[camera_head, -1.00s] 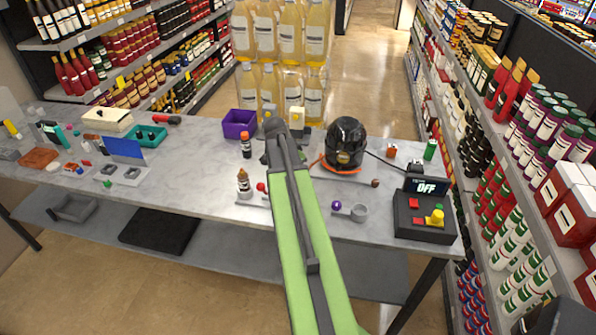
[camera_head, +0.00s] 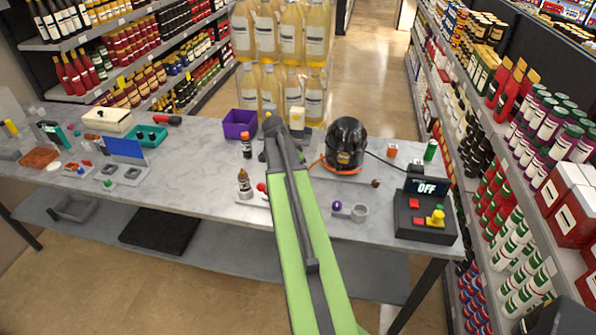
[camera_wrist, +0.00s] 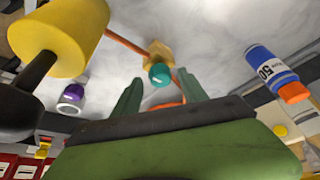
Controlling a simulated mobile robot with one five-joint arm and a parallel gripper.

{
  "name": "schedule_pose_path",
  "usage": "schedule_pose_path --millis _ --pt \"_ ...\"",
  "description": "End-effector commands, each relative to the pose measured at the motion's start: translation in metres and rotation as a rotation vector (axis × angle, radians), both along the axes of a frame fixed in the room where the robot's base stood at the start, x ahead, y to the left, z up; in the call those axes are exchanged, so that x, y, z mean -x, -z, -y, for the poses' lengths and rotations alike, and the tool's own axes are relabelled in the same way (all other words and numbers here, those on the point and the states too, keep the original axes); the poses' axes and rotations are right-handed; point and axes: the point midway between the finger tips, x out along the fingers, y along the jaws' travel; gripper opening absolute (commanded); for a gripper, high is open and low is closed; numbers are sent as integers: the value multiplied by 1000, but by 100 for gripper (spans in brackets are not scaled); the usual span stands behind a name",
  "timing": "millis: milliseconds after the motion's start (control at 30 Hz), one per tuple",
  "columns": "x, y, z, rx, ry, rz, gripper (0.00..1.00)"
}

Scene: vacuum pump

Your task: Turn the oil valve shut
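The black domed pump (camera_head: 346,143) stands on the grey table, with an orange tube (camera_head: 318,161) at its base running left behind my arm. In the wrist view, a teal knob (camera_wrist: 160,74) on a yellow body (camera_wrist: 158,52) sits beside an orange tube. It may be the oil valve, but I cannot tell for sure. My gripper (camera_wrist: 160,88) has its two green fingers apart, one on each side of the teal knob in the picture. I see no clear contact with it. In the head view, my arm hides the fingertips.
A black control box (camera_head: 425,217) with an OFF display stands at the right. A purple bin (camera_head: 239,124), an orange-capped bottle (camera_head: 246,146) and a brown bottle (camera_head: 244,184) stand left of my arm. A blue bottle (camera_wrist: 271,68) and a large yellow cylinder (camera_wrist: 62,35) flank the wrist view.

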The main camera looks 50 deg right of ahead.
Motion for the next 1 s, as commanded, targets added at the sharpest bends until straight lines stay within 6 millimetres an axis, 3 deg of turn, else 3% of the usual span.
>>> schedule_pose_path --millis 267,467,1000 --pt "0 -1 0 0 -1 1 50" --pt "-1 -17 -5 0 -1 1 50" --pt "-6 -132 -50 0 -2 0 50"
